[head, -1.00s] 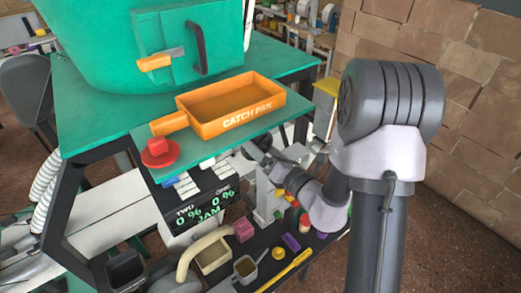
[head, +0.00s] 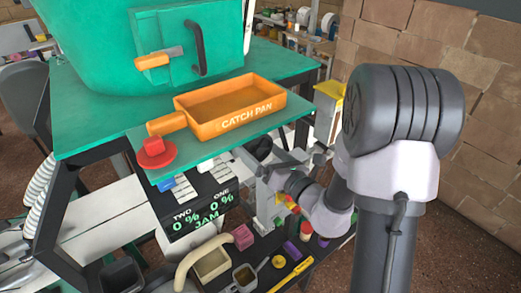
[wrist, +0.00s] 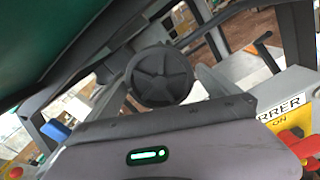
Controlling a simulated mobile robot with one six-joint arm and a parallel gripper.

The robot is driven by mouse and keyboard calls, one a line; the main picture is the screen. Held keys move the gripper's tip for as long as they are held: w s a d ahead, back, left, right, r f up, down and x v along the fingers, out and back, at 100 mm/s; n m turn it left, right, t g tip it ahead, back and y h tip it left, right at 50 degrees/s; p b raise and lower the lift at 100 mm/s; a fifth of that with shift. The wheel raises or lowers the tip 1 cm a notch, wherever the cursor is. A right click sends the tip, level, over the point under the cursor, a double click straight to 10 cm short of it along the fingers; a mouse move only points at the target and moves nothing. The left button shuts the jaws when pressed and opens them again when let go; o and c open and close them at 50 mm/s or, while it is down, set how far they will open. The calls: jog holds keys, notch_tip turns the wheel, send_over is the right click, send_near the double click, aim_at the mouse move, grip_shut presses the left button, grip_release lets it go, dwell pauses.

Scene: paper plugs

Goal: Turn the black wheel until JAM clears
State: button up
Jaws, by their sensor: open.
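The black wheel (wrist: 163,76) is round with raised spokes and faces me in the middle of the wrist view. My gripper (wrist: 164,84) is open, with one grey finger on each side of the wheel. Whether the fingers touch it I cannot tell. In the head view my arm reaches under the green shelf beside a dark rounded shape that may be the wheel; the fingertips are hard to make out there.
The orange catch pan (head: 230,105) lies on the green shelf above, near a red button (head: 154,148). A yellow sign (wrist: 280,110) and a red part (wrist: 300,144) sit right.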

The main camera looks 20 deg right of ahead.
aim_at(259, 151)
jog(key=shift+b+v, duration=0.65)
jog(key=shift+v, duration=1.35)
